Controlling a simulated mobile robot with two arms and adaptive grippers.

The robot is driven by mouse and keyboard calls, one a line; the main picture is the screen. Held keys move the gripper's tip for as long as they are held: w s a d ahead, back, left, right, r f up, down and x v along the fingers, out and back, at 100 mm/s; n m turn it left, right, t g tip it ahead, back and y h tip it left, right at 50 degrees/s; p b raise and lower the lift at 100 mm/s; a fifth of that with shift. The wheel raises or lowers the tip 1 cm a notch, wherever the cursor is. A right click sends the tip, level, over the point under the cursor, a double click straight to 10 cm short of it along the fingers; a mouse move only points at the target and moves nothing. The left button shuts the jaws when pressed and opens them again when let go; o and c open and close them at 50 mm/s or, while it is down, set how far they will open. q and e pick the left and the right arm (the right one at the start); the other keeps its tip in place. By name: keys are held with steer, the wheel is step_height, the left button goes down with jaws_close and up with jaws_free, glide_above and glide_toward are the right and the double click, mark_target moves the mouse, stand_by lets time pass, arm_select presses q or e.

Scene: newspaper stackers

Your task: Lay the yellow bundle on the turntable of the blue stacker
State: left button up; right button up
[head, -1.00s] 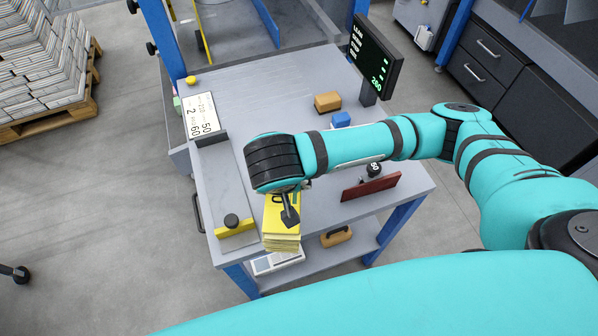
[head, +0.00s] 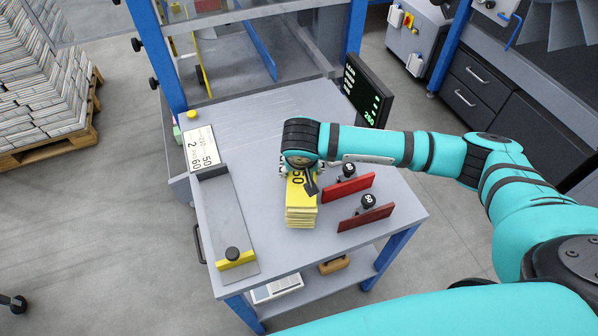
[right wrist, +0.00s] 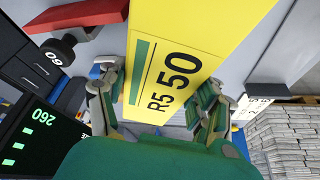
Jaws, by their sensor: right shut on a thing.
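The yellow bundle (head: 301,210) is a stack with a yellow top sheet. It is over the middle of the grey table of the blue-framed stacker (head: 148,52); I cannot tell its height above the table. My right gripper (head: 300,176) is shut on the bundle's far end. The stacker's bay lies behind the table, partly behind a clear panel; I cannot make out the turntable for certain. My left gripper is out of view.
Two red plates with black knobs (head: 366,221) stand right of the bundle. A grey guide with a yellow end (head: 236,262) lies at left, below a number card (head: 201,148). A display (head: 368,90) stands at the back right.

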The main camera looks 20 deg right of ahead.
steer(key=shift+s+a+f+p, duration=0.15)
steer(key=shift+f+p, duration=0.2)
steer(key=shift+f, duration=1.1)
steer(key=shift+f, duration=0.1)
steer(key=o, duration=1.7)
steer(key=shift+s+f, duration=0.1)
steer(key=shift+o, duration=0.2)
